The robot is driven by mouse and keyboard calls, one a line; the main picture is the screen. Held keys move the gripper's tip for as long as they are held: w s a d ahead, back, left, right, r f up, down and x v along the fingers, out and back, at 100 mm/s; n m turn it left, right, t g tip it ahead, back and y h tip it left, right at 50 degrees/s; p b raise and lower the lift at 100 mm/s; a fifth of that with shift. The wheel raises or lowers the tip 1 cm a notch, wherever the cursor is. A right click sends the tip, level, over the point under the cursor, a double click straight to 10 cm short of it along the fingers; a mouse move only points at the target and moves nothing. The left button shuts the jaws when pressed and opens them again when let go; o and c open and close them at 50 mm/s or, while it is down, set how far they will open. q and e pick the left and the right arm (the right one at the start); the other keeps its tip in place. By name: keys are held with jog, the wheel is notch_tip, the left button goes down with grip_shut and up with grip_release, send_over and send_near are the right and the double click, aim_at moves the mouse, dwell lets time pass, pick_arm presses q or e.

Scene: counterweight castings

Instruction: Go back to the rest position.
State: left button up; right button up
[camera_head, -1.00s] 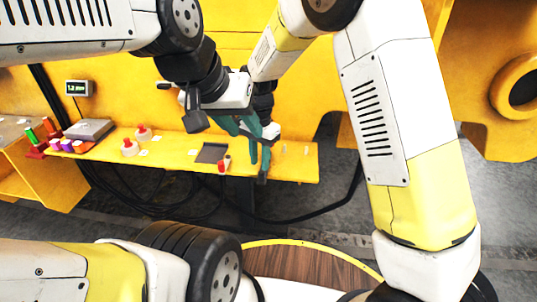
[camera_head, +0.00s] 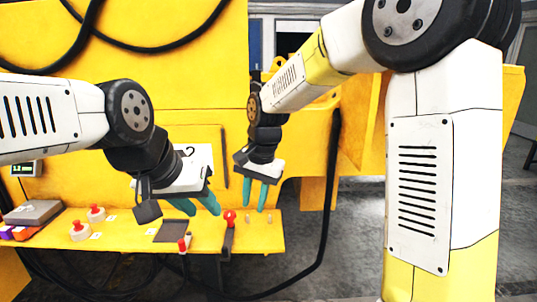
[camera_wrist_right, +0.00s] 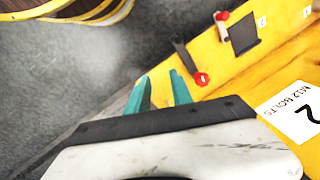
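My left gripper (camera_head: 198,209) is on the left in the head view, above the yellow shelf, its teal fingers apart with nothing seen between them. My right gripper (camera_head: 256,206) hangs to the right of it, fingers pointing down and apart. The right wrist view shows the right gripper (camera_wrist_right: 160,92) open and empty, with grey floor and the shelf edge beyond. The two grippers are apart from each other in the head view.
The yellow shelf (camera_head: 120,240) carries red-knobbed pale discs (camera_head: 80,233), a dark square plate (camera_head: 171,232), a dark tool with a red knob (camera_head: 228,238) and small pegs. A grey block (camera_head: 33,213) stands at left. A dark cable (camera_head: 329,200) hangs at right.

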jog(key=s+d+r+n+t, duration=0.2)
jog(key=s+d+r, duration=0.2)
jog(key=s+d, duration=0.4)
jog(key=s+d+r+n+t, duration=0.2)
jog(key=s+d, duration=0.5)
jog(key=d, duration=0.4)
notch_tip(320, 180, up, 3)
jog(key=shift+s+d+f+t, duration=0.1)
jog(key=shift+s+d+t, duration=0.3)
jog(key=shift+t, duration=0.2)
jog(key=shift+d, duration=0.15)
